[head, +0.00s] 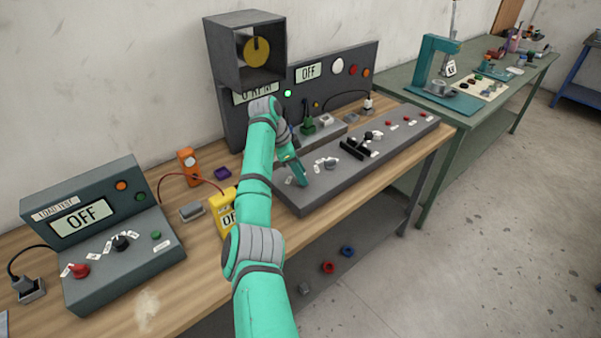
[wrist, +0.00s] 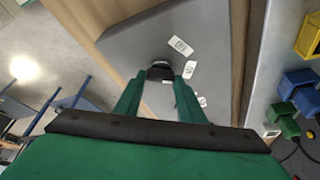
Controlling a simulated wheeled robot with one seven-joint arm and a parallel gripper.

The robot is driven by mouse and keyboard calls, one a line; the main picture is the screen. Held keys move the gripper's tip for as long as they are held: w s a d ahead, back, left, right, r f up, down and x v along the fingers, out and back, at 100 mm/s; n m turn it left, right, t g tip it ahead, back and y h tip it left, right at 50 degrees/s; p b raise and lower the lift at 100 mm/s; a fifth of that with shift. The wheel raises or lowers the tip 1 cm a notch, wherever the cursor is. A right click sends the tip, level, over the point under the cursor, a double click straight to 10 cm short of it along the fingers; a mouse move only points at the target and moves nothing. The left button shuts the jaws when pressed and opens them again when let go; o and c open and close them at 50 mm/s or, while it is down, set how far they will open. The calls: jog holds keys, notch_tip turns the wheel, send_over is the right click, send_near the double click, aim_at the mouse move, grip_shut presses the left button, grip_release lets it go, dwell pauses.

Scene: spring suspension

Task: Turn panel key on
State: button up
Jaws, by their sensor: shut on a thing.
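The long grey control panel (head: 400,147) lies on the wooden bench, and its top also shows in the wrist view (wrist: 217,30). My gripper (head: 300,176) is at the near left end of this panel. In the wrist view its two green fingers (wrist: 160,80) are closed on a small dark key (wrist: 160,70) on the panel face. White labels (wrist: 180,46) sit beside the key. In the head view the key is hidden by my fingers. The upright board behind shows a display reading OFF (head: 308,72) and a lit green lamp (head: 287,93).
A grey knob (head: 330,162) and a black lever (head: 357,147) stand just right of my gripper. A load test box (head: 80,216) and a yellow meter (head: 222,207) are at left. An open grey box with a dial (head: 257,50) stands behind.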

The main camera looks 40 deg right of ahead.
jog(key=shift+w, duration=0.15)
jog(key=o, duration=0.9)
jog(key=shift+o, duration=0.7)
jog(key=shift+d, duration=0.1)
jog(key=shift+a+r, duration=0.25)
jog(key=shift+r, duration=0.05)
jog(key=v, duration=1)
jog(key=shift+d+r, duration=0.1)
